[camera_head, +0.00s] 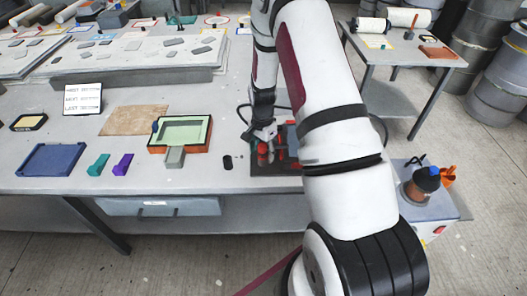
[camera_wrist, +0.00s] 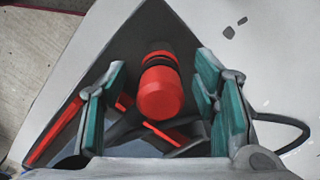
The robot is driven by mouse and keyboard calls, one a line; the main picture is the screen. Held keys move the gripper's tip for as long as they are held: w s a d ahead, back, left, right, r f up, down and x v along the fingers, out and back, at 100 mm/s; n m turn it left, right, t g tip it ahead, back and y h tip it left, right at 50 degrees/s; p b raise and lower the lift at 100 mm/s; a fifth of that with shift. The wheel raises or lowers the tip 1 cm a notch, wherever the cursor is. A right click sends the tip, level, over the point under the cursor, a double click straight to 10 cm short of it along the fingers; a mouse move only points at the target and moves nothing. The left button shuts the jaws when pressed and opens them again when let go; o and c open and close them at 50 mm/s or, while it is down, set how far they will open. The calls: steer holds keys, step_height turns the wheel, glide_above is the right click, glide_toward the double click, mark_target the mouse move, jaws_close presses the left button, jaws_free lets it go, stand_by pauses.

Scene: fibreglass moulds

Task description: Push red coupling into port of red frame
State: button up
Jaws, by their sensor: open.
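A red coupling (camera_wrist: 160,92), a short cylinder with a black band, shows in the wrist view over a dark plate (camera_wrist: 118,60). My gripper (camera_wrist: 162,68) is open, its teal-padded fingers on either side of the coupling with gaps visible. A red bar (camera_wrist: 58,132), perhaps part of the red frame, runs along the plate's left edge. In the head view my gripper (camera_head: 264,134) is low over the dark plate (camera_head: 262,170) near the table's front edge. Red parts (camera_head: 280,153) show beside it, partly hidden by my arm. I cannot make out the port.
A black cable (camera_wrist: 290,125) curves at the right of the wrist view. Left of my gripper in the head view are a small black piece (camera_head: 227,162), a green-floored tray (camera_head: 207,147), purple (camera_head: 123,164) and teal (camera_head: 98,165) blocks, and a blue tray (camera_head: 50,160).

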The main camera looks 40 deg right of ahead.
mark_target(262, 144)
steer(key=shift+c, duration=0.4)
steer(key=c, duration=1.2)
steer(key=shift+w+r, duration=0.1)
steer(key=shift+r, duration=0.7)
step_height(262, 144, up, 2)
steer(key=shift+r+b, duration=0.1)
steer(key=shift+b, duration=0.45)
steer(key=s+a, duration=0.1)
steer(key=s, duration=0.4)
steer(key=s+a, duration=0.2)
steer(key=s, duration=0.3)
steer(key=s+a+r, duration=0.1)
steer(key=s, duration=0.4)
steer(key=shift+s+a+r+b, duration=0.1)
steer(key=shift+s+a+b, duration=0.1)
steer(key=shift+s+b, duration=0.1)
steer(key=shift+w, duration=0.1)
